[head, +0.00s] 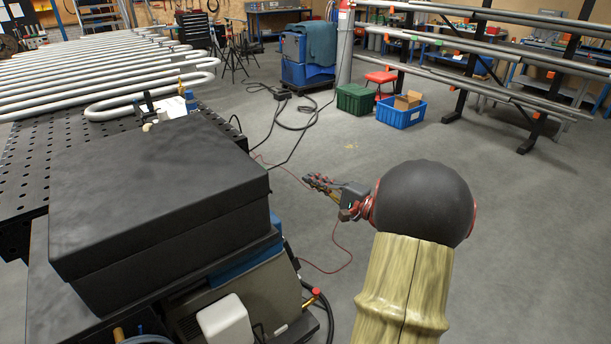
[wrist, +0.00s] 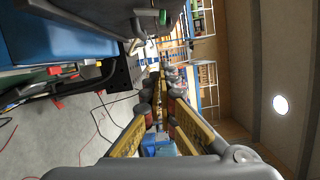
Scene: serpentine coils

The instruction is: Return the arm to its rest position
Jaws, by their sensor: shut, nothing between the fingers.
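My gripper (head: 322,184) is in the middle of the head view, pointing left, over open floor to the right of the black box. It holds nothing. In the wrist view its yellow-sided fingers (wrist: 163,78) run up from the bottom and come together at the tips. My arm rises from the bottom right of the head view in a pale sleeve, with a dark round joint above it. That joint hides part of the arm behind it.
A black box (head: 150,195) stands close at left, beside a perforated black table (head: 60,165) bearing silver serpentine coils (head: 110,65). Cables (head: 300,125) lie on the grey floor. A blue crate (head: 402,115), green crate (head: 355,99) and pipe rack (head: 480,55) stand farther back.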

